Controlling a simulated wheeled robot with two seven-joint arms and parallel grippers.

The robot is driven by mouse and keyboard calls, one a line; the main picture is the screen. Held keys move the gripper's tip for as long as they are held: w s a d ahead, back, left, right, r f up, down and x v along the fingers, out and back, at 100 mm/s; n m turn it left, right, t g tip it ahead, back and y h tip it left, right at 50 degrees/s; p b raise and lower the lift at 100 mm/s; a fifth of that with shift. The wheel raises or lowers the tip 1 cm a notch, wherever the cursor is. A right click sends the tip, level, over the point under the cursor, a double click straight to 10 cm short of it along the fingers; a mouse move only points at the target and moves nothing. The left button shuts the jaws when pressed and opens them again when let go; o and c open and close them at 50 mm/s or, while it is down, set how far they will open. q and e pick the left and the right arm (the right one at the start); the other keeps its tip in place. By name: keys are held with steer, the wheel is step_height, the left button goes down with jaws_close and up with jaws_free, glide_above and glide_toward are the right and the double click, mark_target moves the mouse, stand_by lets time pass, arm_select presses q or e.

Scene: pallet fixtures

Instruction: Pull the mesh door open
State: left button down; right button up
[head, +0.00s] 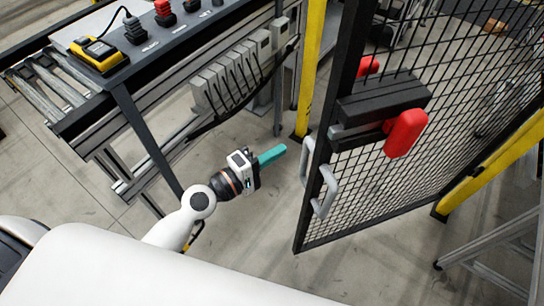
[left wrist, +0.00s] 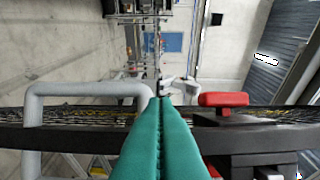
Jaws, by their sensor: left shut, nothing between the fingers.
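The black-framed mesh door (head: 450,90) stands at an angle, its free edge apart from the left yellow post, so it looks partly open. A grey handle (head: 325,192) is low on its near face, with another grey bar (head: 306,157) at its edge. A black latch box with a red lever (head: 405,134) sits above. My left gripper (head: 280,153), with teal fingers, is shut and empty, left of the door edge and apart from the handles. In the left wrist view the shut fingers (left wrist: 160,112) overlap the door frame, with a grey handle (left wrist: 85,89) to their left. My right gripper is not seen.
A roller conveyor (head: 50,85) with a control panel (head: 150,45) and a yellow device (head: 97,54) stands at the left. Yellow posts stand at left (head: 311,65) and right (head: 490,170) of the doorway. The floor in front of the door is clear.

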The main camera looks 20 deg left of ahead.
arm_select(q)
steer(key=p+x, duration=0.2)
steer(key=x, duration=0.5)
steer(key=s+d, duration=0.2)
steer(key=s, duration=0.1)
steer(key=shift+s+d+p, duration=0.1)
steer(key=shift+d+p, duration=0.1)
steer(key=shift+p, duration=0.15)
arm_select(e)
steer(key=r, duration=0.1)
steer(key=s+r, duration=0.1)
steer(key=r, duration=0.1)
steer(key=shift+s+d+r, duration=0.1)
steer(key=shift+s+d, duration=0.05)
arm_select(q)
steer(key=shift+f, duration=0.1)
glide_above(326, 198)
steer(key=s, duration=0.3)
steer(key=s+d+b, duration=0.1)
steer(key=s+d, duration=0.7)
steer(key=s, duration=0.1)
steer(key=shift+s+d+b, duration=0.15)
steer(key=shift+d+b, duration=0.25)
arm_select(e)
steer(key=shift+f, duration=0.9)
